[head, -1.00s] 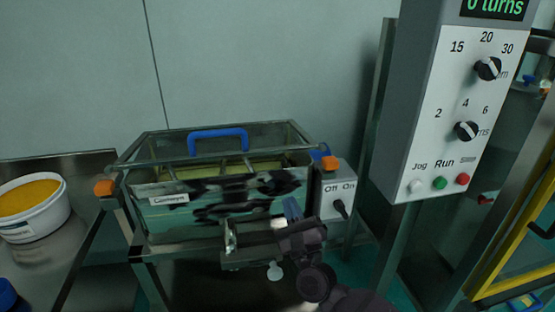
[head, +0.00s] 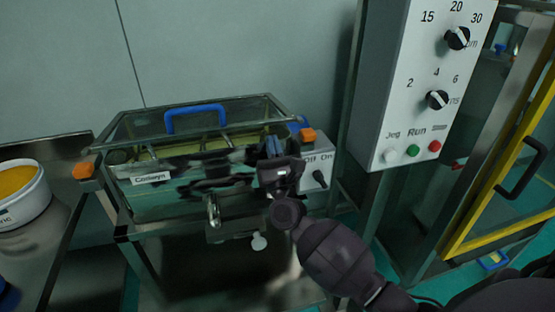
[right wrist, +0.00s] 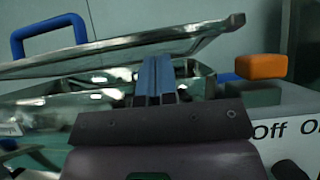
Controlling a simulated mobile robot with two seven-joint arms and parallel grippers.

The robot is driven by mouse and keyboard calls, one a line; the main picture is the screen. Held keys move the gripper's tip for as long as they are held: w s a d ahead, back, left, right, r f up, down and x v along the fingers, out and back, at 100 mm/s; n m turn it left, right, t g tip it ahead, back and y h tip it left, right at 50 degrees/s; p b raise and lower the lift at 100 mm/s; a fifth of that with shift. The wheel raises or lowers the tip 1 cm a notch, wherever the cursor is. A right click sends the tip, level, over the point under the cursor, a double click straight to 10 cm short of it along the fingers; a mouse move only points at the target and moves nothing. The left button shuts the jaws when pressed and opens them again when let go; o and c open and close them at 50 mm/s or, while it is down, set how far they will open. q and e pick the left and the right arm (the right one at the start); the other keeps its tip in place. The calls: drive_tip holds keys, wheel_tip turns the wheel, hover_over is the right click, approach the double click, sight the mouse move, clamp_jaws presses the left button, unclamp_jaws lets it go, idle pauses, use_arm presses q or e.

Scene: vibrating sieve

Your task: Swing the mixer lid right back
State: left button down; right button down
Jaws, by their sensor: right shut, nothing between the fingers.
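The mixer (head: 165,205) is a steel trough labelled "Codwyn" at left centre in the head view. Its see-through lid (head: 240,110) has a metal frame and a blue handle (head: 195,115). In the right wrist view the lid's frame edge (right wrist: 110,55) slants above the trough rim with a gap beneath, and the handle (right wrist: 48,38) stands at upper left. My right gripper (head: 274,147) is at the mixer's front right, close to the lid's edge. Its blue fingers (right wrist: 155,78) are together and empty, overlapping the lid edge in view; contact is unclear. My left gripper is out of view.
An orange block (head: 307,135) and the Off/On switch box (head: 313,178) are right of my gripper. A control panel (head: 405,110) stands farther right, beside a yellow-framed door (head: 500,160). A white tub of orange powder (head: 22,200) is on the left bench.

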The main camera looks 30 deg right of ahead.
drive_tip(key=shift+x, duration=1.25)
